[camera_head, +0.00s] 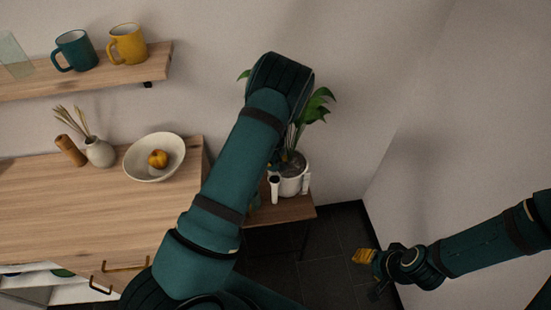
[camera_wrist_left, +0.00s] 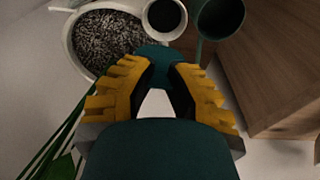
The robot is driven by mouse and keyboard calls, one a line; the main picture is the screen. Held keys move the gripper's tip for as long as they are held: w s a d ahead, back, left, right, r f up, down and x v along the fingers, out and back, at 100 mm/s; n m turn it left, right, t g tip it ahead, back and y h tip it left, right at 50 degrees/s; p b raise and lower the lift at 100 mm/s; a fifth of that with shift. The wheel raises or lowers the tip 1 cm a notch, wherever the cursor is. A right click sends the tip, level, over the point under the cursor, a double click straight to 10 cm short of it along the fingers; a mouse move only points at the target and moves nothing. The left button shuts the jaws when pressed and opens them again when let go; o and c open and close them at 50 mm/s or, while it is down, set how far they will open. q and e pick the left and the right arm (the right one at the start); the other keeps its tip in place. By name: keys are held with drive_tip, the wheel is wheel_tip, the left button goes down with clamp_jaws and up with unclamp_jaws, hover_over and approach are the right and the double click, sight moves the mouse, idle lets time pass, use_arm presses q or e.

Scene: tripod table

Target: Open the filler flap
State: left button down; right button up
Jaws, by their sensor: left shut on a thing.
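The plant pot (camera_head: 291,182) is white, with dark soil and green leaves, and stands on a low wooden table. In the left wrist view the pot (camera_wrist_left: 72,45) is at upper left. A white-rimmed round opening (camera_wrist_left: 165,16) with a dark inside is beside it. My left gripper (camera_wrist_left: 162,68) is shut on a rounded teal piece (camera_wrist_left: 157,55), close to this opening. I cannot tell whether that piece is the filler flap. In the head view my left forearm hides most of this gripper. My right gripper (camera_head: 368,275) is open and empty, low at the right.
A teal cylinder with a dark inside (camera_wrist_left: 220,17) stands right of the opening. The low table (camera_head: 292,208) is beside a wooden cabinet (camera_head: 90,220) bearing a bowl (camera_head: 154,172) and a vase (camera_head: 99,152). A mug shelf (camera_head: 90,78) is above. The dark floor (camera_head: 330,240) is clear.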

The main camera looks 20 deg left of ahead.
use_arm(q)
drive_tip(key=shift+w+a+g+h, duration=0.2)
drive_tip(key=shift+w+g+h, duration=0.15)
drive_tip(key=shift+g, duration=0.15)
idle(0.3)
drive_tip(key=c, duration=0.8)
unclamp_jaws()
wheel_tip(320, 180, up, 12)
drive_tip(key=shift+a, duration=0.1)
